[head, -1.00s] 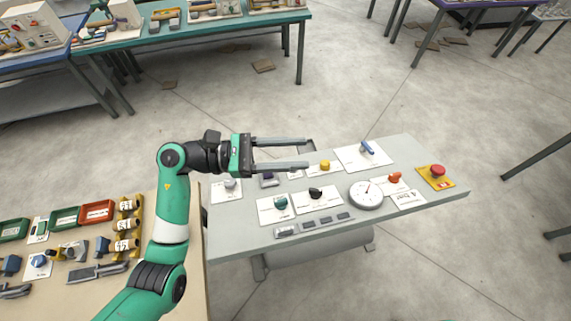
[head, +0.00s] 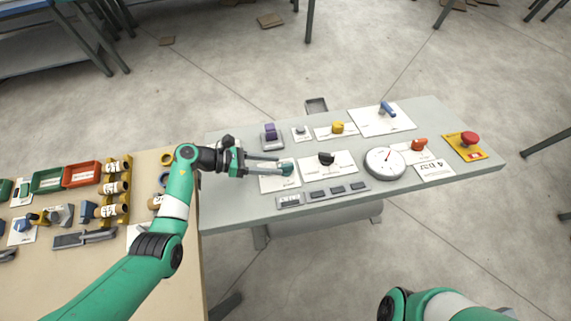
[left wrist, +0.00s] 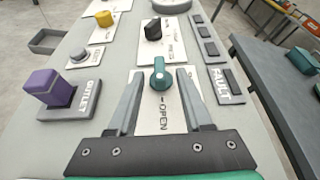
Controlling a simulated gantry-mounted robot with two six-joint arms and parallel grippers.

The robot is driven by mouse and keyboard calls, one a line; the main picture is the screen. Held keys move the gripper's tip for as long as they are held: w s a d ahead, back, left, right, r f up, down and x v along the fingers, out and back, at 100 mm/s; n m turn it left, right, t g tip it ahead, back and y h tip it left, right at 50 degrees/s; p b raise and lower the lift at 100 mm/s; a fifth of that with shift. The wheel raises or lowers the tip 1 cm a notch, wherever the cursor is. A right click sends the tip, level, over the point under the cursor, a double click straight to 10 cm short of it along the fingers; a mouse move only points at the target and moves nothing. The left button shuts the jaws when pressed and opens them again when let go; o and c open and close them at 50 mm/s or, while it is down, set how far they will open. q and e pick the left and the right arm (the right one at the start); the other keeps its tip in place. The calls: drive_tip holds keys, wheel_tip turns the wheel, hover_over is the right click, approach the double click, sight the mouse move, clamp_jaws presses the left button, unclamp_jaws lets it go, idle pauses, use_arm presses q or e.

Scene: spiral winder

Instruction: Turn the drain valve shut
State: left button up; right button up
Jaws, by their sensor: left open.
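A teal knob (head: 288,169) sits on a white plate marked OPEN at the front left of the grey panel table. It also shows in the left wrist view (left wrist: 160,76), upright between my fingers. My left gripper (head: 282,166) is open, with one finger on each side of the knob; I cannot tell whether they touch it. A blue lever (head: 387,108) stands on a larger white plate at the back right. No label naming the drain valve is readable. Part of my right arm shows at the lower right; its gripper is out of view.
Near the teal knob are a black knob (head: 326,158), a purple switch (head: 270,133) marked OUTLET, and several small dark indicators. A yellow knob (head: 338,127), round gauge (head: 385,163), orange knob (head: 419,144) and red button (head: 469,139) lie farther along.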

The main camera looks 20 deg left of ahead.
sight(282, 165)
use_arm(q)
drive_tip(key=x, duration=0.4)
drive_tip(key=shift+w+d+f+b, duration=0.1)
drive_tip(key=shift+w+d+b, duration=0.1)
drive_tip(key=shift+b, duration=0.1)
drive_tip(key=shift+c, duration=0.3)
clamp_jaws()
